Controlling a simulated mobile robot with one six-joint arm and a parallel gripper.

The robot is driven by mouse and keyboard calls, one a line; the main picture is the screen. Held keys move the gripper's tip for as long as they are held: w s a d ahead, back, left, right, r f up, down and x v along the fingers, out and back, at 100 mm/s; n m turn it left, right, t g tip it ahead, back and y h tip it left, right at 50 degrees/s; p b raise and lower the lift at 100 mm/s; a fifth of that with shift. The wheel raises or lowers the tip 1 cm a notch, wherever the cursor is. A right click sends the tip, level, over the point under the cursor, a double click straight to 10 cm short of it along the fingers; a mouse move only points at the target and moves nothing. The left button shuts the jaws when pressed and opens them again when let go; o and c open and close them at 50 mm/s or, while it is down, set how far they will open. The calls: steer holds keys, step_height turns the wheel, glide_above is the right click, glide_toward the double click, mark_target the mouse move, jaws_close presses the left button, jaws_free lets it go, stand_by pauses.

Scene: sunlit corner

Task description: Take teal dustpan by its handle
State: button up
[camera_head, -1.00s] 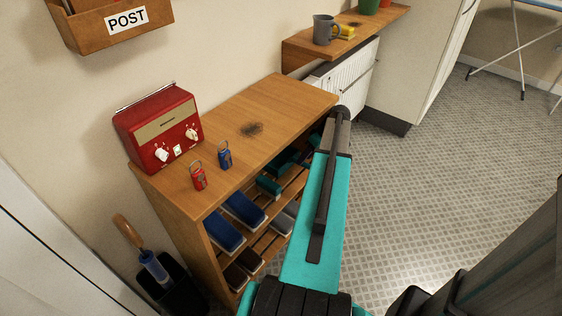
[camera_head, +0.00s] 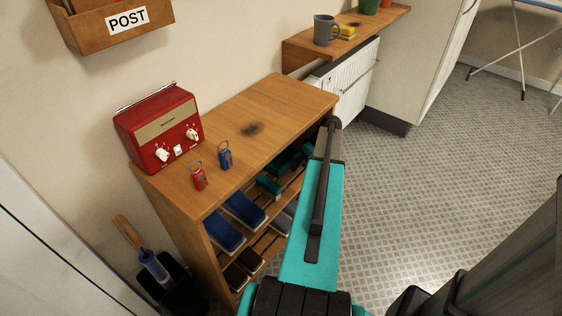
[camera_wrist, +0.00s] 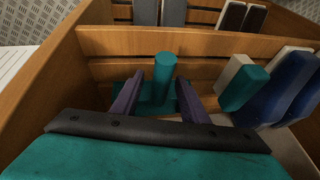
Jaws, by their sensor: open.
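The teal dustpan lies in the upper bay of the wooden shelf unit. In the wrist view its rounded handle (camera_wrist: 165,68) points up the picture, with a darker teal part (camera_wrist: 157,107) below it. In the head view it is a dark teal shape (camera_head: 284,161), partly hidden by the shelf top and my arm. My gripper (camera_wrist: 160,84) is open, with one dark purple finger on each side of the handle. I see no clear contact. In the head view my teal arm hides the fingers.
A teal and cream item (camera_wrist: 243,84) and blue shoes (camera_wrist: 285,92) lie close to the right in the wrist view. A radiator (camera_head: 343,88) stands behind. Open floor lies right.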

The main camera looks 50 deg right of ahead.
steer(key=c, duration=1)
jaws_close()
steer(key=shift+r, duration=0.1)
